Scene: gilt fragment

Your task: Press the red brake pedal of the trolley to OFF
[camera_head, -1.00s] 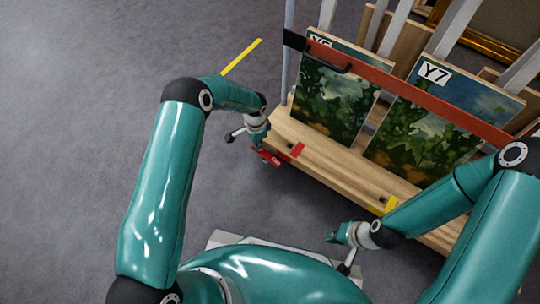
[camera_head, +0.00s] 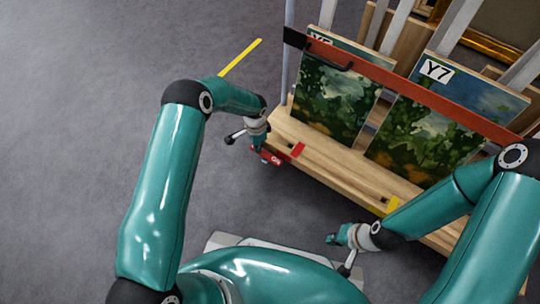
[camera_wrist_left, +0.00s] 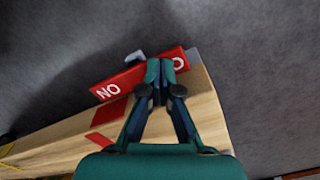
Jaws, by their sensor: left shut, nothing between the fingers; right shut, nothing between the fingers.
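The red brake pedal (camera_head: 270,157) sits low at the near left corner of the wooden trolley (camera_head: 345,163). In the left wrist view the pedal (camera_wrist_left: 120,82) is a red bar with white letters, upside down. ON shows at its left end; an O shows at its right end, where the fingers cover the rest. My left gripper (camera_head: 258,144) is shut and empty, over the pedal. In the left wrist view its fingertips (camera_wrist_left: 160,72) overlap the pedal's right part; I cannot tell whether they touch. My right gripper (camera_head: 333,239) is shut and empty, low in front of the trolley.
A red mark (camera_head: 297,150) and a yellow mark (camera_head: 386,206) lie on the deck edge. A yellow floor line (camera_head: 240,57) lies behind. The grey floor at left is clear.

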